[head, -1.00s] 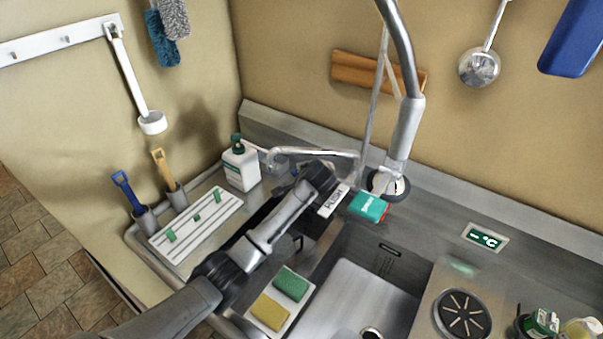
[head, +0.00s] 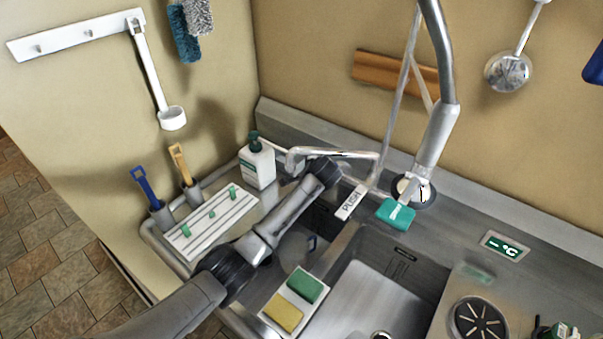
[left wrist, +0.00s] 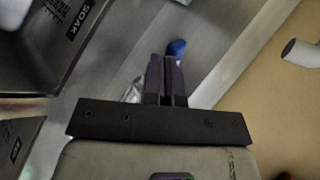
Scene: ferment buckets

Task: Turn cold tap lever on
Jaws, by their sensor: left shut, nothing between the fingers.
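My left gripper (left wrist: 165,62) is shut and empty in the left wrist view. A small rounded blue tip (left wrist: 177,47) shows just beyond its fingertips, looking like the cold lever's end; I cannot tell whether they touch. A shiny metal piece (left wrist: 134,90) shows beside the fingers, partly hidden. In the head view my left arm reaches over the sink's left side to the chrome tap pipe (head: 340,154) at the back. My wrist hides the gripper's fingers and the lever there. My right gripper is not in view.
A soap bottle (head: 257,163) stands left of the tap. A PUSH plate (head: 350,202) and a teal block (head: 396,214) are right of my wrist. The steel basin (head: 365,300), a sponge tray (head: 268,318) and a white striped rack (head: 208,228) lie around.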

